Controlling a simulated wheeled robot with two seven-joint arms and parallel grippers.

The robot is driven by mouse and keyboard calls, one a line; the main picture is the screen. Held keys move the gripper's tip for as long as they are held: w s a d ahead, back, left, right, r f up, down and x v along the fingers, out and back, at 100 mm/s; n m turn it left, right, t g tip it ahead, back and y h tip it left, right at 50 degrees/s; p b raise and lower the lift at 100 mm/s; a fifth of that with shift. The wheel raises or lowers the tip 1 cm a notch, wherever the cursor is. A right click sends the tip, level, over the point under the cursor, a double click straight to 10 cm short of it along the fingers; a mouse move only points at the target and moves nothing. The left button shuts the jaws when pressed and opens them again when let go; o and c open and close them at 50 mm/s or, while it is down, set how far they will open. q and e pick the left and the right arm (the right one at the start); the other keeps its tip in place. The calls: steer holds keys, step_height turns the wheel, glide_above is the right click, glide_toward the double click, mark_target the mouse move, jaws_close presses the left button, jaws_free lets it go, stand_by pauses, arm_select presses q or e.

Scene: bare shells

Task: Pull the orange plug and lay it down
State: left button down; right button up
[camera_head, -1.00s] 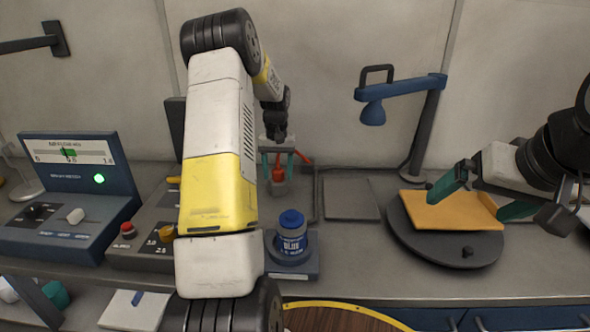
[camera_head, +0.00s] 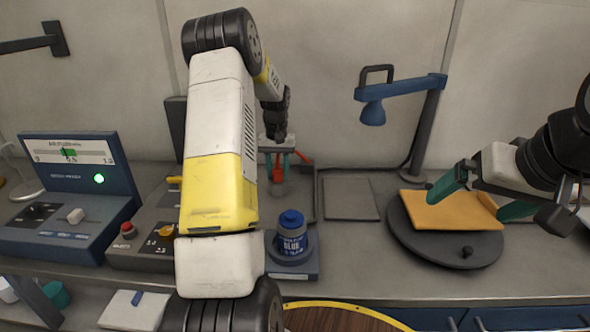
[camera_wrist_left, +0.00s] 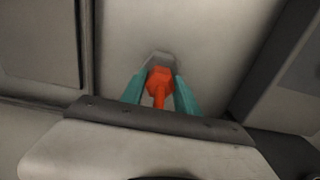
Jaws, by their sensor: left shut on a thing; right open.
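The orange plug (camera_head: 278,174) is upright between the teal fingers of my left gripper (camera_head: 277,167), behind the blue bottle. My left gripper is shut on it; the plug also shows between the fingertips in the left wrist view (camera_wrist_left: 160,82). A small grey piece (camera_head: 278,188) shows just under the plug; I cannot tell whether the plug is in it or apart. My left arm hides some of the bench left of the plug. My right gripper (camera_head: 482,202) is open, its fingers at either side above the orange pad.
A blue bottle (camera_head: 291,232) stands on a square base in front of the plug. A flat grey tray (camera_head: 350,199) lies empty right of it. An orange pad (camera_head: 450,209) rests on a dark turntable (camera_head: 446,253). A blue lamp (camera_head: 400,87) overhangs the back. A blue meter box (camera_head: 84,160) stands left.

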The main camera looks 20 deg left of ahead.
mark_target(278, 169)
arm_select(q)
steer(key=shift+r, duration=0.1)
steer(key=shift+r, duration=2.9)
